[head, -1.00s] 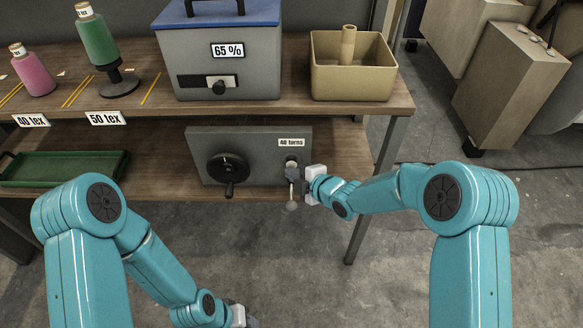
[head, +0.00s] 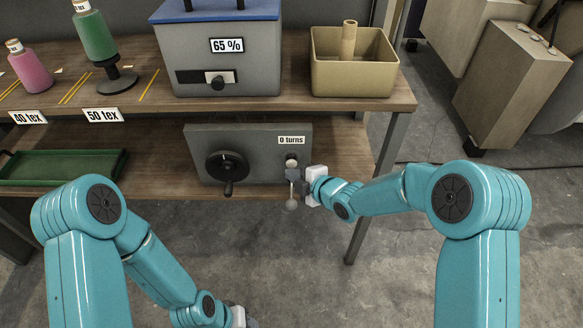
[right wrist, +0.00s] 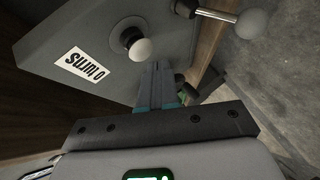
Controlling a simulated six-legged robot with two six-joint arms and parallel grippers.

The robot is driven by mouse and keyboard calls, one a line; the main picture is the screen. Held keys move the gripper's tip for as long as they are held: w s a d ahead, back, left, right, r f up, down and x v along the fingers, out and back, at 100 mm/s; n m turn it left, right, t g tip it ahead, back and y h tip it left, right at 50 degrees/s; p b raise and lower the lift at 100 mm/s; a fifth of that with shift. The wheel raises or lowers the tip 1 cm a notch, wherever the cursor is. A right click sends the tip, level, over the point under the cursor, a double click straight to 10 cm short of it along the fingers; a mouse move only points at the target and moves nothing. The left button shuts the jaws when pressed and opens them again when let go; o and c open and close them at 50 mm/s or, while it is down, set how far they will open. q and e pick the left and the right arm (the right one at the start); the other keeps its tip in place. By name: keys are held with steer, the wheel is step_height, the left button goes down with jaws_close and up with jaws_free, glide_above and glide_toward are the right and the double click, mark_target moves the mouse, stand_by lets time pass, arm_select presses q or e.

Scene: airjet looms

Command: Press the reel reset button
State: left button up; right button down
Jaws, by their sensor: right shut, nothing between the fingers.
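The grey reel box (head: 262,165) stands on the lower shelf, with a label (head: 291,140) reading "0 turns". The pale round reset button (head: 291,160) sits just under that label. It also shows in the right wrist view as a white knob in a dark collar (right wrist: 139,48). My right gripper (head: 293,182) is shut and empty, just below the button. In the right wrist view its fingertips (right wrist: 156,70) point at the button, with a small gap. My left gripper (head: 246,321) is mostly cut off at the bottom edge, so its jaws cannot be judged.
A lever with a ball end (right wrist: 250,22) sticks out beside the button, close to my right gripper. A black hand crank (head: 227,167) is on the box's left. A green tray (head: 62,167) lies at left. A grey blue-lidded box (head: 220,60) and tan bin (head: 352,70) stand above.

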steer(key=shift+s, duration=0.25)
steer(key=s+b, duration=0.3)
steer(key=s, duration=0.2)
stand_by(0.4)
stand_by(0.6)
